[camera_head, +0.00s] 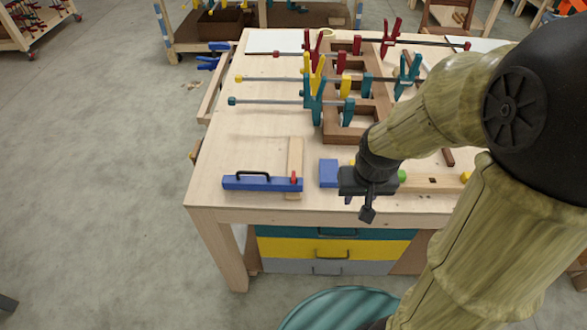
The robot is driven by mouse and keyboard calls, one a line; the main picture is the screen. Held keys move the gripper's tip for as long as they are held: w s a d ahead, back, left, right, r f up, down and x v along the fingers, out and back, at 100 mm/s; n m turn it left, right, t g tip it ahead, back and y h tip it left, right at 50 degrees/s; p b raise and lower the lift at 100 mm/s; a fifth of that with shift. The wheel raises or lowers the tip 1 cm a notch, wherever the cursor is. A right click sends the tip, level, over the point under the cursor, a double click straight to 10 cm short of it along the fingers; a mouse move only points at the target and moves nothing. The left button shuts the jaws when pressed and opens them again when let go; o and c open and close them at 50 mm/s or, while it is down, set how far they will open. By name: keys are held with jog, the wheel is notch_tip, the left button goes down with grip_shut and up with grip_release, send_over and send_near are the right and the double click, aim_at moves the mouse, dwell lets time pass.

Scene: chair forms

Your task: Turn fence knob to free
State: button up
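A blue fence bar (240,183) with a black handle lies near the front left of the workbench. A small red knob (294,178) sits at the fence's right end, where a pale wooden strip (295,155) crosses it. The knob's turn position is too small to tell. My gripper (367,213) hangs from the arm at the bench's front edge, right of the knob and apart from it. Its fingers overlap in this view, so I cannot see a gap between them. I see nothing held in it.
A blue block (329,172) stands between the knob and my gripper. A green round thing (402,175) shows just right of the gripper. Brown wooden frames (344,133) with several coloured clamps fill the bench's back. Coloured drawers (330,247) sit below; a teal round seat (335,310) stands in front.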

jog(key=w+a+r+g+p, duration=0.1)
jog(key=w+a+r+p, duration=0.4)
jog(key=w, duration=0.4)
jog(key=g+p, duration=0.1)
jog(key=p, duration=0.5)
send_over(294, 175)
jog(key=shift+r+m, duration=0.15)
jog(key=shift+m, duration=0.15)
notch_tip(294, 175, down, 17)
jog(key=p, duration=0.5)
jog(key=shift+f, duration=0.2)
grip_shut()
